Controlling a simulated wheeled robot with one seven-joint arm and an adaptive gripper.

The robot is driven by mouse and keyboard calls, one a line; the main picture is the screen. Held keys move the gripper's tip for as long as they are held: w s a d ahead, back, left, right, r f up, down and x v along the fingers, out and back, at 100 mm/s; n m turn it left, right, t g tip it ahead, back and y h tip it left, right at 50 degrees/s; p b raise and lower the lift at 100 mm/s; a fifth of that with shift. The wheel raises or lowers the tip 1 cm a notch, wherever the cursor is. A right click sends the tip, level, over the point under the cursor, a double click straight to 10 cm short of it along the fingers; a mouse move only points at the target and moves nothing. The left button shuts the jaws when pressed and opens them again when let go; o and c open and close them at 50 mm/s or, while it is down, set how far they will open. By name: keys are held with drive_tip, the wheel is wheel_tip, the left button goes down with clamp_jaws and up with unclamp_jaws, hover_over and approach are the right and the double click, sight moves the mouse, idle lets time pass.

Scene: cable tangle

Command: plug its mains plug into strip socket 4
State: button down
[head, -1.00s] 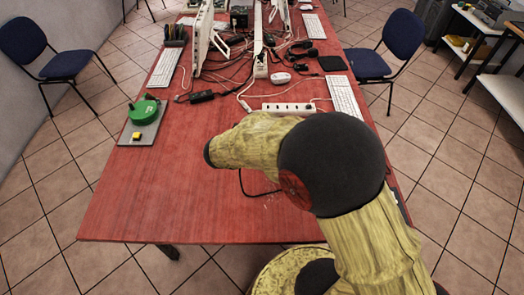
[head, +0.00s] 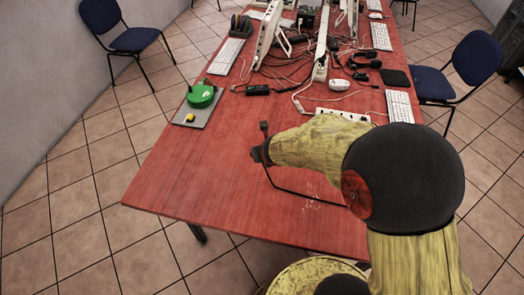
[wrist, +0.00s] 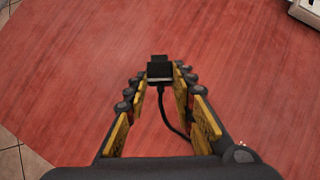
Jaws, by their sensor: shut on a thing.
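My gripper (wrist: 160,78) is shut on a small black mains plug (wrist: 159,69), held between the fingertips. In the head view the plug (head: 264,127) sticks out past my gripper (head: 262,148), over the bare red table. Its black cable (wrist: 173,113) hangs from the plug and bends to the right; in the head view it runs down and right until my arm hides it. The white power strip (head: 343,115) lies behind my arm, right of the plug and apart from it. The strip is partly hidden, so socket 4 cannot be made out. A corner of it shows in the wrist view (wrist: 306,10).
A green reel (head: 201,95) sits on a grey board at the table's left. A black adapter (head: 257,90), monitors, tangled cables, a white mouse (head: 340,85) and keyboards (head: 399,106) crowd the far side. The near left of the red table (head: 200,175) is clear.

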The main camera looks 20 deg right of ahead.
drive_tip(key=f, duration=0.2)
drive_tip(key=s+f, duration=0.1)
drive_tip(key=f, duration=0.3)
drive_tip(key=shift+s+f, duration=0.1)
drive_tip(key=shift+s, duration=0.25)
drive_tip(key=shift+s+f, duration=0.3)
drive_tip(key=shift+f, duration=0.1)
wheel_tip(320, 180, up, 8)
drive_tip(key=p, duration=0.6)
idle(0.3)
